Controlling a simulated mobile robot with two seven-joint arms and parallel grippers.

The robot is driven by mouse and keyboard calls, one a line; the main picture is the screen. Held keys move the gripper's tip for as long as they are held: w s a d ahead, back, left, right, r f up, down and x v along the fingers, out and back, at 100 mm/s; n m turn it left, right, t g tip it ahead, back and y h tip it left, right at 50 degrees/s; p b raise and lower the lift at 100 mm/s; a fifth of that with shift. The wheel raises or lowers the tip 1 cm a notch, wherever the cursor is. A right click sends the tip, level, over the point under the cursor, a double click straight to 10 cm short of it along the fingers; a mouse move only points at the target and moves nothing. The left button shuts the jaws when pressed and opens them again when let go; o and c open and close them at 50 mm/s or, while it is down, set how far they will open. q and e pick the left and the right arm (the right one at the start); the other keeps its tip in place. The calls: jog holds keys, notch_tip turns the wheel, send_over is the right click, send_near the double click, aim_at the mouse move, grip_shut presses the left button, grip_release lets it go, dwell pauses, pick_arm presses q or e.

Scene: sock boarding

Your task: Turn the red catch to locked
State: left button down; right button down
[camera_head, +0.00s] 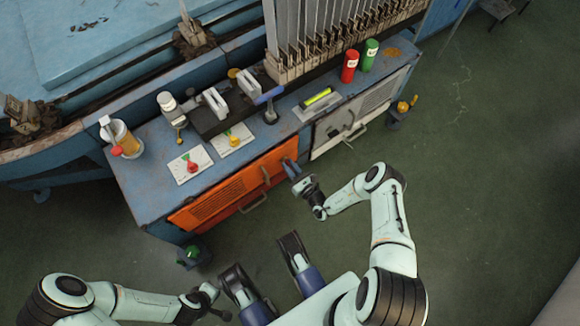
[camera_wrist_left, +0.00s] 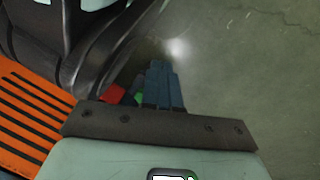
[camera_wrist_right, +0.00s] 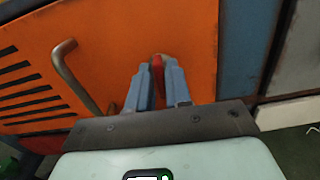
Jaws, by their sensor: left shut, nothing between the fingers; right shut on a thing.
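The red catch (camera_wrist_right: 157,72) shows as a narrow red piece between the fingertips of my right gripper (camera_wrist_right: 160,68), in front of the orange door. The fingers are shut on it and hide most of it, so I cannot tell which way it is turned. In the head view my right gripper (camera_head: 290,166) is at the right end of the orange door (camera_head: 222,188), and the catch is hidden there. My left gripper (camera_wrist_left: 160,72) is shut and empty, with dark floor beyond its fingertips.
A bar handle (camera_wrist_right: 66,72) stands out from the orange door, left of my right gripper. A white door (camera_head: 345,128) is to its right. The blue bench top (camera_head: 150,190) carries cards with red and yellow knobs. Red (camera_head: 349,66) and green (camera_head: 369,55) cans stand at the back.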

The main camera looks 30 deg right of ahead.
pick_arm(q)
jog(key=s+f+g+b, duration=0.2)
jog(key=s+f, duration=0.1)
jog(key=s, duration=0.2)
jog(key=shift+s+a+f+b, duration=0.25)
jog(key=shift+a+b, duration=0.1)
pick_arm(e)
jog(key=shift+d+f+m, duration=0.1)
jog(key=shift+f+m, duration=0.05)
jog(key=shift+m, duration=4.2)
jog(key=shift+d+f+m, duration=0.1)
jog(key=shift+f+m, duration=0.05)
jog(key=shift+m, duration=4.2)
jog(key=c, duration=1.2)
grip_release()
